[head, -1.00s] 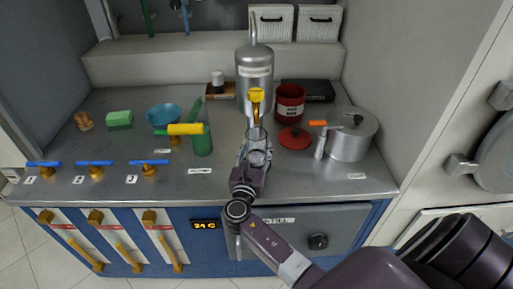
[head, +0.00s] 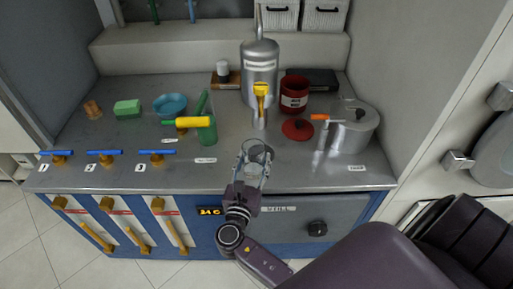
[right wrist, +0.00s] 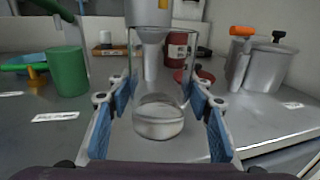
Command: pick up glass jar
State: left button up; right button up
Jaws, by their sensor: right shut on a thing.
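The clear glass jar (head: 256,158) is between the fingers of my right gripper (head: 252,170), at the front of the metal counter. In the right wrist view, the blue-padded fingers of the gripper (right wrist: 160,117) are on both sides of the jar (right wrist: 158,125), whose rounded glass base shows clearly. My right gripper is shut on the jar. The jar is in front of the steel dispenser's spout (head: 259,122), apart from it in the head view. Whether its base touches the counter is hard to tell. My left gripper is not in view.
The steel dispenser (head: 259,65) with a yellow tap stands behind. A red can (head: 294,98), a red lid (head: 297,129) and a steel pot (head: 354,135) are to the right. A green cylinder (head: 207,133) and blue bowl (head: 170,105) are left. Blue-handled valves (head: 105,154) line the front left edge.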

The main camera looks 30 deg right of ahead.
aim_at(252, 169)
jog(key=shift+p+v, duration=0.6)
jog(key=shift+v, duration=3)
jog(key=shift+s+r, duration=0.1)
